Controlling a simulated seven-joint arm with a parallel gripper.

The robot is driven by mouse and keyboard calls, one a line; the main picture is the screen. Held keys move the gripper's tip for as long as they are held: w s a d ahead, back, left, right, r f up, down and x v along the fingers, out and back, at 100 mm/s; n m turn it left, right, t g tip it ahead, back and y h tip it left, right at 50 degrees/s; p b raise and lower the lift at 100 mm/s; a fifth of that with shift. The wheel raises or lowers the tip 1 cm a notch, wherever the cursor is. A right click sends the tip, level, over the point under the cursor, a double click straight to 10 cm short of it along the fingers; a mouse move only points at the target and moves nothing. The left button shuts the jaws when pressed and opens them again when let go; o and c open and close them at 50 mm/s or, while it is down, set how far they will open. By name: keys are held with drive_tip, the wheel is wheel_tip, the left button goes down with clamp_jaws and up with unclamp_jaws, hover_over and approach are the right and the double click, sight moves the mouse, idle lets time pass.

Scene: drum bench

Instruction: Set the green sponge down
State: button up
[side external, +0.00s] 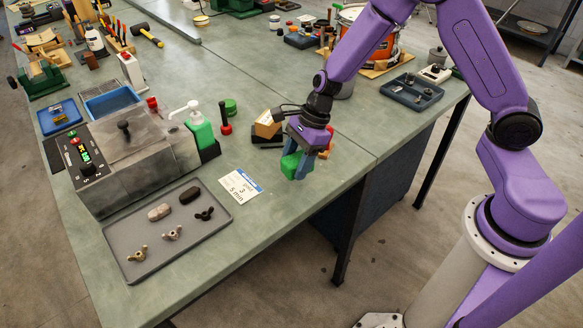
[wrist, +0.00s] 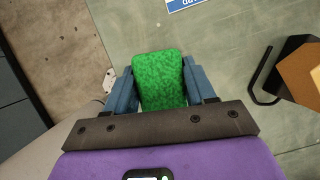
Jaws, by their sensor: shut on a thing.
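The green sponge (wrist: 160,78) is a rounded block between the two blue fingers of my gripper (wrist: 163,85) in the wrist view. In the side external view the sponge (side external: 290,164) shows between the fingers of my gripper (side external: 298,166), near the front edge of the bench. My gripper is shut on the sponge and points down. I cannot tell whether the underside of the sponge touches the bench.
The green bench top (side external: 262,213) is clear in front of the white card (side external: 240,185). A grey tray (side external: 222,223) with wing nuts lies to the left. A cardboard-coloured block (side external: 267,126) in a dark holder stands close behind my gripper. The bench edge is near.

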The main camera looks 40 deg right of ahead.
drive_tip(key=s+d+r, duration=0.4)
drive_tip(key=s+r, duration=0.4)
drive_tip(key=s, duration=0.4)
drive_tip(key=w+d+r+m+t+h, duration=0.15)
drive_tip(key=w+m, duration=0.45)
drive_tip(key=w, duration=1)
drive_tip(key=w+d+m+t+h, duration=0.1)
drive_tip(key=w+d+m+t, duration=0.1)
drive_tip(key=w+d+m, duration=0.65)
drive_tip(key=w+f+n, duration=0.1)
drive_tip(key=w+f, duration=0.2)
drive_tip(key=w, duration=0.2)
drive_tip(key=w+d+f+n, duration=0.1)
drive_tip(key=w+f, duration=0.2)
drive_tip(key=w, duration=0.3)
drive_tip(key=w+d+f+n, duration=0.1)
drive_tip(key=w+f, duration=0.3)
drive_tip(key=w, duration=0.1)
drive_tip(key=shift+w+f, duration=0.1)
drive_tip(key=shift+w, duration=0.25)
drive_tip(key=shift+w+f, duration=0.2)
drive_tip(key=shift+f, duration=1.55)
